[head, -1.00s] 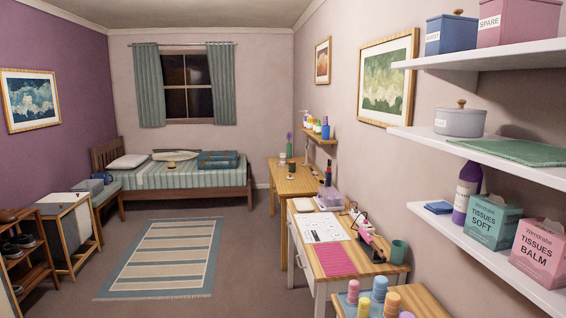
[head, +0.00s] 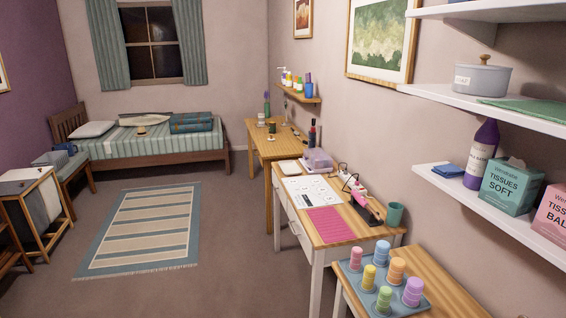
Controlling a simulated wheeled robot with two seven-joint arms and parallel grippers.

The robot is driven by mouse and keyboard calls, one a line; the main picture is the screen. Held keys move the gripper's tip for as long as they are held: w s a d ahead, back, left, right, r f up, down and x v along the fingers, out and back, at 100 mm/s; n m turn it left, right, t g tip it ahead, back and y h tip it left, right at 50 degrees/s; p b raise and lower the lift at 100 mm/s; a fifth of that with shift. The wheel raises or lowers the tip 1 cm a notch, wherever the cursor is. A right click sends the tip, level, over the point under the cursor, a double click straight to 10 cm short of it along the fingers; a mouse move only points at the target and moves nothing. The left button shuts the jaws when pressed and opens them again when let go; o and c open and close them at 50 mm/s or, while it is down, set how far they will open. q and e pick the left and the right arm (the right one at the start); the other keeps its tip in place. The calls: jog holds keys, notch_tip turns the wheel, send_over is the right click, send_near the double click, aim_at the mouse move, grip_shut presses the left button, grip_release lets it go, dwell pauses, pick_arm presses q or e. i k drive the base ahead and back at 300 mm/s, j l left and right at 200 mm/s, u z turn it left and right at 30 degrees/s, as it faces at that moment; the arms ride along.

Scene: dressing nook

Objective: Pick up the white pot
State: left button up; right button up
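A small whitish pot-like item (head: 261,119) stands on the far wooden table (head: 262,140), near its left edge; it is too small to make out clearly. A light grey lidded pot (head: 482,80) with a brown knob and a label sits on the middle wall shelf at the right. I cannot tell for sure which of these is the white pot. Neither of my grippers is in view.
A white desk (head: 352,231) and a lower wooden table (head: 442,290) with a tray of coloured spools (head: 355,283) line the right wall. Wall shelves (head: 425,97) jut out at the right. The floor by the striped rug (head: 145,228) is clear.

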aim_at(261, 116)
jog(key=i+j+u, duration=0.25)
jog(key=i, duration=0.3)
jog(key=i+j+u, duration=0.2)
jog(key=i, duration=0.35)
jog(key=i+j+u, duration=0.25)
jog(key=i, duration=2)
jog(key=i+z, duration=0.15)
jog(key=i, duration=1.55)
jog(key=i+z, duration=0.1)
jog(key=i, duration=0.75)
jog(key=i+j+z, duration=0.15)
jog(key=i, duration=0.65)
